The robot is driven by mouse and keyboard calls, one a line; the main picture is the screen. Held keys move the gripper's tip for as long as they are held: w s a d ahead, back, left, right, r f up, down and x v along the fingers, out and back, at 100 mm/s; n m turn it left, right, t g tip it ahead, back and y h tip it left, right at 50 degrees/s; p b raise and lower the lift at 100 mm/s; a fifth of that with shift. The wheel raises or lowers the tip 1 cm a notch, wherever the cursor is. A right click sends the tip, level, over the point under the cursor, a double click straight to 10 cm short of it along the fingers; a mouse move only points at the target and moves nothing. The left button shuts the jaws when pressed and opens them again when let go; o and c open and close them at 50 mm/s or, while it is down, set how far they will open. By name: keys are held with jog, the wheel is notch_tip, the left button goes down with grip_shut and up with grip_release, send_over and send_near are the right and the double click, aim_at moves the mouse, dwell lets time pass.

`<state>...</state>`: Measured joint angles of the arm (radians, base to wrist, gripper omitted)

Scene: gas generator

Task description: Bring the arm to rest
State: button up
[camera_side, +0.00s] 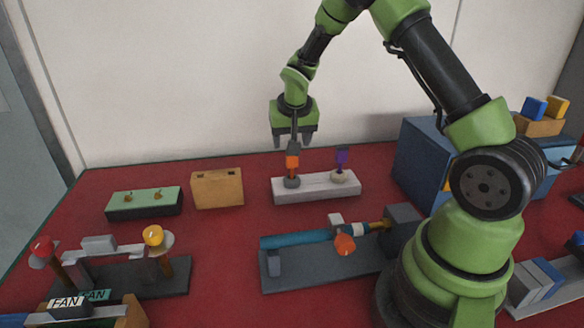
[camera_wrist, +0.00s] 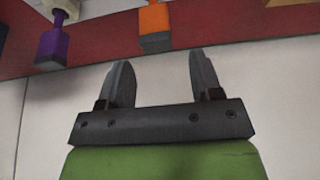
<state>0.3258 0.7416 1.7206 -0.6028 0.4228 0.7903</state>
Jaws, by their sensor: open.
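My gripper (camera_side: 294,139) is above the white block (camera_side: 316,190) on the red table, with its fingers pointing down. In the wrist view my gripper (camera_wrist: 160,80) shows its two fingers apart with nothing between them. An orange-handled piece (camera_side: 292,164) stands upright on the left of the white block, just below my fingers. It also shows beyond the fingertips in the wrist view (camera_wrist: 155,22). A purple-handled piece (camera_side: 341,158) stands on the right of the block and shows at the upper left in the wrist view (camera_wrist: 52,46).
A dark base with a blue cylinder (camera_side: 296,239) and orange knob lies in front. A wooden box (camera_side: 217,189) and a green-topped box (camera_side: 144,201) stand left. A stand with red and yellow caps (camera_side: 118,275) is front left. A blue box (camera_side: 421,160) stands right.

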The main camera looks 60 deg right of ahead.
jog(key=shift+r, duration=0.95)
